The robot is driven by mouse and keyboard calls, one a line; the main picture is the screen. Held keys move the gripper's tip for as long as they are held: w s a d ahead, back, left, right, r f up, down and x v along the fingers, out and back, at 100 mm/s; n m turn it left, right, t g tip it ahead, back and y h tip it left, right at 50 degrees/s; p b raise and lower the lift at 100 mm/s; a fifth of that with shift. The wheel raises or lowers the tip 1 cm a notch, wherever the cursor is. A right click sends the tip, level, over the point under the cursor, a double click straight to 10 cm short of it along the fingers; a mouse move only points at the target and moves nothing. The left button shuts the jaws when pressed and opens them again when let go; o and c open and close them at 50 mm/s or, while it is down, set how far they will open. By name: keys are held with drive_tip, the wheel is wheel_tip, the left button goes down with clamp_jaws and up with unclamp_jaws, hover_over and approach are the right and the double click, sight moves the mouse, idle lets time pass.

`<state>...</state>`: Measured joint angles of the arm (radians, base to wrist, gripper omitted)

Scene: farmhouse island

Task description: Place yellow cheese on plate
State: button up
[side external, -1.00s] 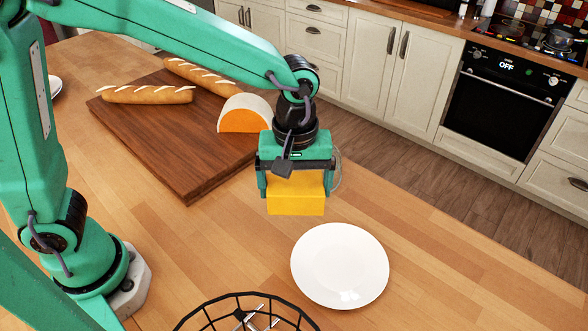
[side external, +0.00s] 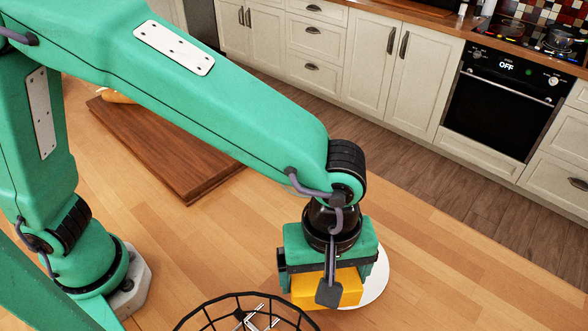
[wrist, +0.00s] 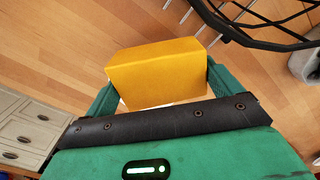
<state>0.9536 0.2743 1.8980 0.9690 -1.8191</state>
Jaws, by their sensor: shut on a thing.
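The yellow cheese (side external: 345,288) is a yellow block held between the fingers of my gripper (side external: 328,278). The wrist view also shows the cheese (wrist: 158,72) between the two green fingers of my gripper (wrist: 160,88). The white plate (side external: 376,278) is mostly hidden behind my gripper and the cheese; its right part shows. In the side view the cheese overlaps the plate's left part. I cannot tell whether the cheese touches the plate.
A black wire basket (side external: 247,312) stands at the front, close to the left of my gripper. A dark wooden board (side external: 170,155) lies further back, with part of a baguette (side external: 118,97) showing. The wooden counter (side external: 470,285) is clear to the right.

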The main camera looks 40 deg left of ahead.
drive_tip(key=shift+w, duration=0.1)
drive_tip(key=w+a+f, duration=0.1)
drive_tip(key=w+f, duration=0.1)
drive_tip(key=w, duration=0.1)
drive_tip(key=w+a+f, duration=0.1)
drive_tip(key=w+f, duration=0.1)
drive_tip(key=w, duration=0.2)
drive_tip(key=w+a+f, duration=0.1)
drive_tip(key=w+f, duration=0.2)
drive_tip(key=w, duration=0.1)
drive_tip(key=shift+a, duration=0.35)
drive_tip(key=shift+f, duration=2)
drive_tip(key=shift+f, duration=0.1)
drive_tip(key=o, duration=0.8)
drive_tip(key=shift+o, duration=0.2)
wheel_tip(320, 180, up, 12)
